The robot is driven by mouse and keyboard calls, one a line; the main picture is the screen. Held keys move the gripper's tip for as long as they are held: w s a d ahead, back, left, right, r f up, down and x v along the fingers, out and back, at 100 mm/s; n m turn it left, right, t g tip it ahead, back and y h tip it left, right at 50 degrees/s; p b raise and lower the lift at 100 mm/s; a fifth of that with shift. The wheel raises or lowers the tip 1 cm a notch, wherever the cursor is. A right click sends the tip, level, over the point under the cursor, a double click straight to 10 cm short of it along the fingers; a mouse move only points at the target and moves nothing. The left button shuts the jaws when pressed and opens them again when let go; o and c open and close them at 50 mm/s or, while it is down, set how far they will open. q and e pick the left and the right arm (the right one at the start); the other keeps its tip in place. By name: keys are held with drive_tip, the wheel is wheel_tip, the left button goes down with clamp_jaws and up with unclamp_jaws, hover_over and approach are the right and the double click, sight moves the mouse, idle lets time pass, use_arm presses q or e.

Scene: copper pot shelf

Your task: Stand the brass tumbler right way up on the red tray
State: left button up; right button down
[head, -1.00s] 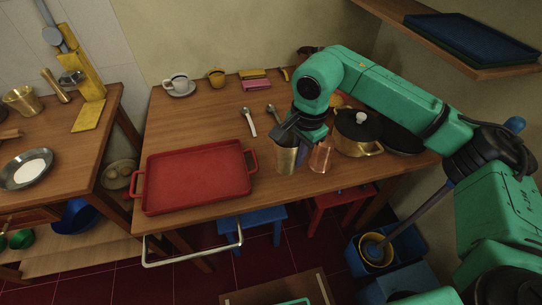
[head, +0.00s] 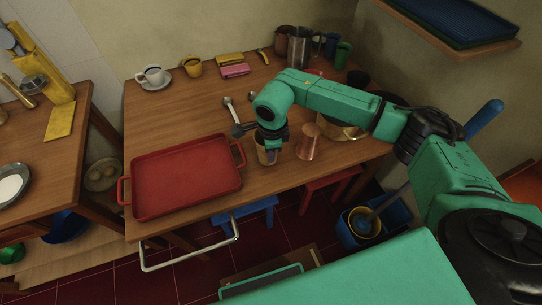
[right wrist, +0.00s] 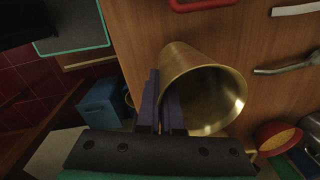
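The brass tumbler (head: 266,154) is upright with its open mouth up, at the front of the table between the red tray (head: 187,178) and a copper tumbler. In the right wrist view the brass tumbler (right wrist: 185,68) shows its open mouth towards the camera. My right gripper (head: 268,146) is above it, pointing down. In the right wrist view its two fingers (right wrist: 163,95) are close together at the tumbler's rim and look shut on its wall. I cannot tell whether the tumbler touches the table. The red tray is empty. My left gripper is not in view.
The copper tumbler (head: 308,143) stands close on the right, with a brass pot (head: 343,132) beyond it. Spoons (head: 230,108) lie behind the gripper. A cup on a saucer (head: 153,78) and a yellow mug (head: 193,67) stand at the back. The table between tray and tumbler is clear.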

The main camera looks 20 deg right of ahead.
wheel_tip(320, 180, down, 3)
drive_tip(key=shift+r, duration=0.15)
drive_tip(key=shift+f, duration=0.2)
drive_tip(key=shift+f, duration=0.15)
drive_tip(key=c, duration=1.1)
unclamp_jaws()
